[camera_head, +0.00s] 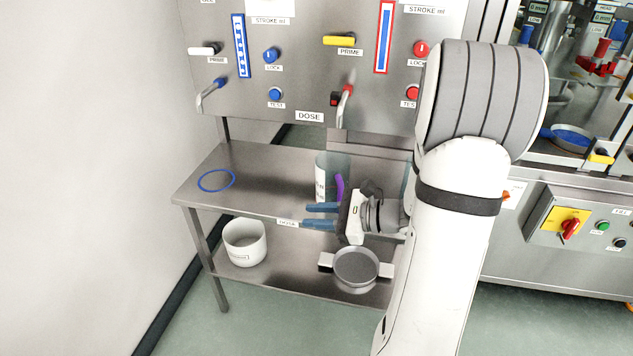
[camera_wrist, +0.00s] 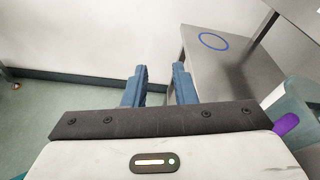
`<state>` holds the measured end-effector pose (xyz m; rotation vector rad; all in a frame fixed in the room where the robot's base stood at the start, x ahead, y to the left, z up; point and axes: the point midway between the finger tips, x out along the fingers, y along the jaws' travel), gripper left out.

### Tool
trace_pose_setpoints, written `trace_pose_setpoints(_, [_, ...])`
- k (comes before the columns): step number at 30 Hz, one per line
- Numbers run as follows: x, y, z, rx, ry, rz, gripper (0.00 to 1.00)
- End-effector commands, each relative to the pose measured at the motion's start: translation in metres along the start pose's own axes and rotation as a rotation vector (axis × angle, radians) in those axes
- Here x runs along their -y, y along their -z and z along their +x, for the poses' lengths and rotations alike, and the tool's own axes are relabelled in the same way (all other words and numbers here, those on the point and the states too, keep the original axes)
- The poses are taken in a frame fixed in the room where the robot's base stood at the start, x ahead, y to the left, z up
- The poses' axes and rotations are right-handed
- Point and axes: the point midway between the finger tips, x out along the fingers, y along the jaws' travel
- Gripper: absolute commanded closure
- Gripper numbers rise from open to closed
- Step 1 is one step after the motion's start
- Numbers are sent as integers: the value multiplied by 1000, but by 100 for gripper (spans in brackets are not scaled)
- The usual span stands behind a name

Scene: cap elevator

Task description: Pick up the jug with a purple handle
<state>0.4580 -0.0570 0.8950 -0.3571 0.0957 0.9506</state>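The clear jug (camera_head: 327,166) with a purple handle (camera_head: 339,187) stands upright on the upper steel shelf. A printed label shows on its side, and my gripper hides part of its lower right. My gripper (camera_head: 306,216) is at the shelf's front edge, in front of the jug, with its blue fingers pointing left. In the wrist view the jug (camera_wrist: 290,103) and its purple handle (camera_wrist: 285,125) are at the right edge, beside the gripper body. The fingers (camera_wrist: 159,70) are apart with nothing between them, so the gripper is open and empty.
A blue ring (camera_head: 217,181) marks the left of the upper shelf (camera_head: 262,172). Below are a white bucket (camera_head: 245,243) and a grey two-handled pan (camera_head: 356,268). The dosing panel (camera_head: 300,60) with spouts is above. Clear shelf space lies left of the jug.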

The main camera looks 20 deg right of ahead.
Motion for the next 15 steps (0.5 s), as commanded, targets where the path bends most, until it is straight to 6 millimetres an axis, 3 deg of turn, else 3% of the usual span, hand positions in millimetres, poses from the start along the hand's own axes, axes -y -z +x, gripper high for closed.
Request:
trace_pose_setpoints(1, [17,30,-10,34,112,87,75])
trace_pose_setpoints(6, [64,82,-50,126,406,260,75])
trace_pose_setpoints(10, [79,100,-67,158,513,313,75])
trace_pose_setpoints(15, [90,101,-59,166,537,322,75])
